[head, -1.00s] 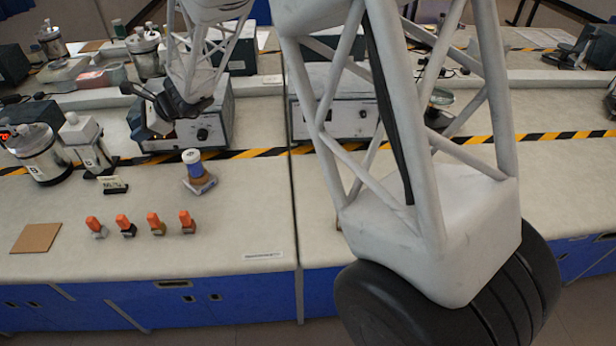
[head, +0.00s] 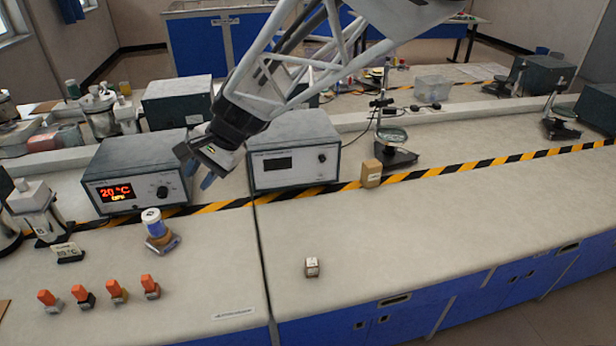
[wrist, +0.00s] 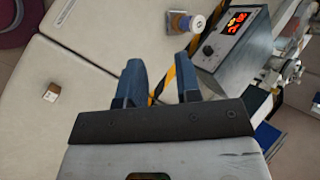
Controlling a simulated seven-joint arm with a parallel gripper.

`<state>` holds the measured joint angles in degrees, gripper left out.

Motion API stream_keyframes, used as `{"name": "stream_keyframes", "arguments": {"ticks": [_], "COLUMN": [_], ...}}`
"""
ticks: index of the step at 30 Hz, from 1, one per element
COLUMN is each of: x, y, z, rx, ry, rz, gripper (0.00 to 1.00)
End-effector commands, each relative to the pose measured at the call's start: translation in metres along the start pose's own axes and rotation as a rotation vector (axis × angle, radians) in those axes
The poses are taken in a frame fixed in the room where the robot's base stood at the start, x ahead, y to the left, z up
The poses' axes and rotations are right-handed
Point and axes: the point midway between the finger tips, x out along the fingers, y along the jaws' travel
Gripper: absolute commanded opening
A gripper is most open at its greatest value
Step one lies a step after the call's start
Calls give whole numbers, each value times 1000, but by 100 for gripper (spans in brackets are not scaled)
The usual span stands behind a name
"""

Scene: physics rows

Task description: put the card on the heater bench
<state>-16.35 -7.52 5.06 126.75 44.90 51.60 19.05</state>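A small pale card with dark print, apparently "85 °C" (head: 67,252), stands in a dark holder on the left bench, in front of the striped tape. I cannot tell for sure that it is the task's card. A grey heater unit (head: 137,170) with a red display reading about 20 °C stands behind the tape; it also shows in the wrist view (wrist: 234,45). Which thing is the heater bench is unclear. My gripper (head: 198,174) is above the bench, right of that unit. In the wrist view my gripper (wrist: 159,72) has its blue fingers apart, with nothing between them.
A second grey unit (head: 293,155) stands close to the gripper's right. A small cube (head: 312,267) and a tan block (head: 371,173) are on the right bench, whose front is mostly clear.

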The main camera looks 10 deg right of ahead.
Motion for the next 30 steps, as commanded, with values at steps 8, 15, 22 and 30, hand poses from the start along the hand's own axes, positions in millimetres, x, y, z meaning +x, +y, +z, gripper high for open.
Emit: {"name": "stream_keyframes", "arguments": {"ticks": [8,15,22,30], "x": [-53,-89,-118,-144], "y": [72,133,192,256], "z": [16,32,50,72], "rx": [-156,-282,-392,-502], "ry": [103,184,256,325], "rz": [103,211,328,475], "gripper": [31,31,31,31]}}
